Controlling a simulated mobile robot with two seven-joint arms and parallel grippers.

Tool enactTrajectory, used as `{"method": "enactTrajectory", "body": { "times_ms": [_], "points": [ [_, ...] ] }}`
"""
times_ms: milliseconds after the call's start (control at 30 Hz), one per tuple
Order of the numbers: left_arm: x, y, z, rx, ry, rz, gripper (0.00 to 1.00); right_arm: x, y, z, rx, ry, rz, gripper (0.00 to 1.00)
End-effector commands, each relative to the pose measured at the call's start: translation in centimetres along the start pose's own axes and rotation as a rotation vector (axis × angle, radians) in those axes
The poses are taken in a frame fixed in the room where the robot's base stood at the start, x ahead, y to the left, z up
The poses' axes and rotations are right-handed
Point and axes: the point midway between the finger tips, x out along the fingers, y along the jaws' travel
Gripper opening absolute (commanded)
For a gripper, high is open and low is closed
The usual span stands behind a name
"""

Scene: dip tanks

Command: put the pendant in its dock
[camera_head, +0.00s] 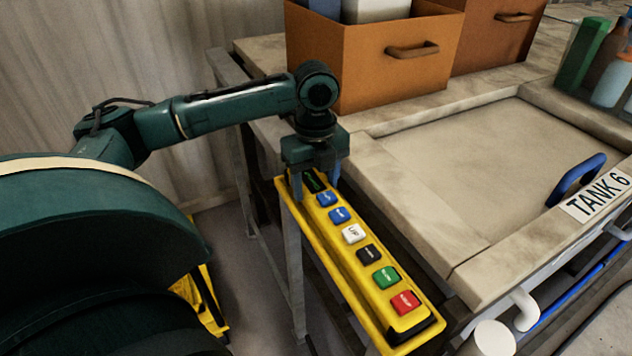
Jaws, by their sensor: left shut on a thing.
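The pendant (353,234) is a long yellow bar with a row of blue, white, black, green and red buttons. It lies lengthwise along the left side of the tank, its red-button end nearest me. My left gripper (315,184) comes down from above at its far end and is shut on it, fingers on either side near a small dark display. A yellow rim shows along the pendant's left and near edges. I cannot tell whether this is its own side or the dock beneath it. My right gripper is not in view.
The tank marked TANK 6 (593,197) has a pale closed lid (470,150) with a blue handle (577,178). Orange boxes (365,70) stand behind it. Bottles and a green block (583,52) stand at the far right. White pipe ends (493,338) stick out at the front.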

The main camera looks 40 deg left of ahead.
Motion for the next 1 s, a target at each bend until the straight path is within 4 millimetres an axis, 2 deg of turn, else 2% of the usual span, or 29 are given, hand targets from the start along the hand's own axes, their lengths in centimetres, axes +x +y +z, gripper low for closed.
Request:
{"method": "enactTrajectory", "body": {
  "times_ms": [267, 300, 533, 833, 1000],
  "points": [
    [0.5, 0.0, 0.0, -0.001, -0.001, -0.003, 0.29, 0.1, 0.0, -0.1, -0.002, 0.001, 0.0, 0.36],
    [0.6, 0.0, 0.0, 0.0, -0.001, 0.001, 0.59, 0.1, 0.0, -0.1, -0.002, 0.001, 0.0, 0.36],
    [0.6, 0.0, 0.0, 0.0, -0.001, 0.0, 0.77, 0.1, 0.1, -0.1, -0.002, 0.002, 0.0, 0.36],
    [0.2, -0.1, 0.0, 0.0, -0.001, -0.002, 0.78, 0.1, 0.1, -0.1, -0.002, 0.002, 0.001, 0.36],
    [-1.9, -0.1, 0.0, 0.0, -0.002, -0.005, 0.78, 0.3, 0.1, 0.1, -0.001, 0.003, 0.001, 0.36]
  ]
}}
